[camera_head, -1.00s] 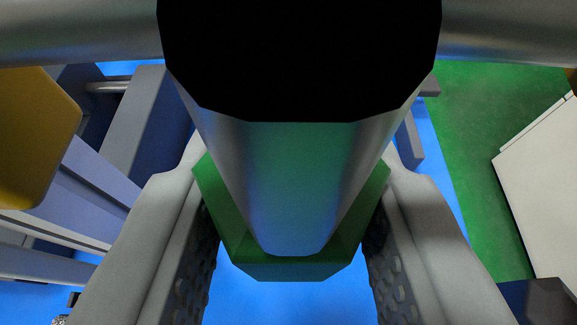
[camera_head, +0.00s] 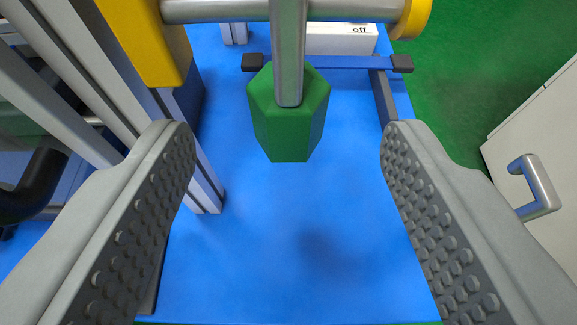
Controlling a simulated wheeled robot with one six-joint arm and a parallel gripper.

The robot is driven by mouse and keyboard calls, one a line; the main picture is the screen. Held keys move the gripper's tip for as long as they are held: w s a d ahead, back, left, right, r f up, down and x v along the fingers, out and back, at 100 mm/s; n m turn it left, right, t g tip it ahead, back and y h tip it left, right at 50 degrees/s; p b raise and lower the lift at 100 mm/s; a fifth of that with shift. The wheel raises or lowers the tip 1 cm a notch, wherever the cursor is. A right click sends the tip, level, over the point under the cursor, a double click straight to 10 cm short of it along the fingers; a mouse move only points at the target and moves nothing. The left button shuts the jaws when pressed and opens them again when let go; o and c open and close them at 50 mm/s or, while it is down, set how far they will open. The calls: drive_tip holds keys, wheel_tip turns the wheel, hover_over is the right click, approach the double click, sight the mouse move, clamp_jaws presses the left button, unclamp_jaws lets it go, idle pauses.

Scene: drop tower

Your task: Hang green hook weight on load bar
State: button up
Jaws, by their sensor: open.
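The green hook weight (camera_head: 288,125) is a green hexagonal block with a grey metal shank (camera_head: 289,55) rising from its top. It hangs in the upper middle of the view, and the shank reaches up to the load bar (camera_head: 225,10). The load bar is a horizontal grey metal rod between a yellow block on the left and a yellow end cap on the right. The top of the hook is cut off by the picture edge. My gripper (camera_head: 288,165) is wide open and empty, its two textured fingers apart on either side and clear of the weight.
A yellow block (camera_head: 150,40) on grey uprights stands at the left. A white box marked "off" (camera_head: 340,38) and a dark blue frame (camera_head: 340,63) lie behind the weight. A white cabinet with a handle (camera_head: 540,188) stands at the right. The blue surface (camera_head: 290,260) below is clear.

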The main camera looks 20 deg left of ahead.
drive_tip(key=v, duration=1)
drive_tip(key=s+a+r+m+t+h, duration=0.1)
drive_tip(key=a+r+t+h, duration=0.2)
drive_tip(key=a+r, duration=0.5)
drive_tip(key=a+r+t+h, duration=0.2)
drive_tip(key=a+r, duration=0.2)
drive_tip(key=r, duration=0.8)
drive_tip(key=s+a+r+m, duration=0.1)
drive_tip(key=s+a+r, duration=0.1)
drive_tip(key=s+a, duration=0.5)
drive_tip(key=s+a+r+m, duration=0.2)
drive_tip(key=s+a, duration=0.5)
drive_tip(key=s, duration=0.4)
drive_tip(key=shift+s+r, duration=0.35)
drive_tip(key=shift+r, duration=0.15)
drive_tip(key=shift+a, duration=0.1)
